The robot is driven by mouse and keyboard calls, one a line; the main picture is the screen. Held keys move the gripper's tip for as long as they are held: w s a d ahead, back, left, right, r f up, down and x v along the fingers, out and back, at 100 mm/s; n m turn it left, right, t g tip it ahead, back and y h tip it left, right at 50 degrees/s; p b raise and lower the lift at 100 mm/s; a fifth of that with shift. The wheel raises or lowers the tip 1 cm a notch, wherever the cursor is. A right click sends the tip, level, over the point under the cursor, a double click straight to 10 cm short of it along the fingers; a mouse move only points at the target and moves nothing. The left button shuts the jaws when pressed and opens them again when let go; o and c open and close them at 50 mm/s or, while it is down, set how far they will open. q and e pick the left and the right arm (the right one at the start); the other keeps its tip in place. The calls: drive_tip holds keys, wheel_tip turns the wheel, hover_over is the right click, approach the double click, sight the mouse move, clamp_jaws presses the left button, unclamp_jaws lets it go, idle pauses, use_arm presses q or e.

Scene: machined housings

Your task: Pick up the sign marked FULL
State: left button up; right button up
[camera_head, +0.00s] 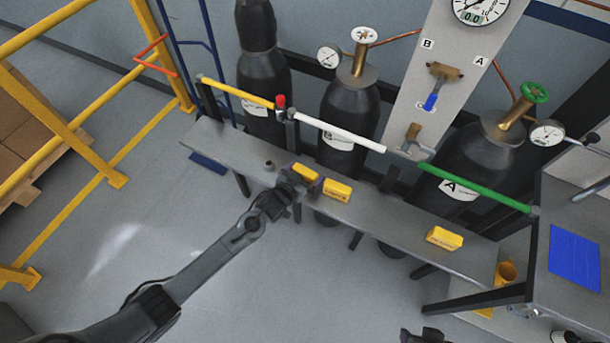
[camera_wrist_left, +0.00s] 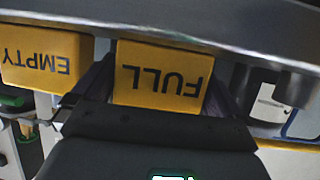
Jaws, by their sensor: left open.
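The yellow sign marked FULL (camera_wrist_left: 160,78) shows upside down in the left wrist view, between the two fingers of my left gripper. In the head view this yellow sign (camera_head: 306,172) is at the left gripper (camera_head: 297,182), on the grey bench, partly covered by the gripper. My left gripper is open, with a finger on either side of the sign; whether they touch it I cannot tell. A yellow sign marked EMPTY (camera_wrist_left: 42,58) stands close beside it, and also shows in the head view (camera_head: 337,190). A dark part, perhaps my right gripper (camera_head: 425,336), shows at the bottom edge.
Another yellow block (camera_head: 444,238) lies farther right on the grey bench (camera_head: 390,223). Dark gas cylinders (camera_head: 350,110) stand behind, with a yellow, white and green rail (camera_head: 340,136) in front of them. A table with a blue sheet (camera_head: 574,259) is at the right.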

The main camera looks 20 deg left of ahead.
use_arm(q)
drive_tip(key=shift+c, duration=0.3)
drive_tip(key=c, duration=0.6)
drive_tip(key=shift+c, duration=0.2)
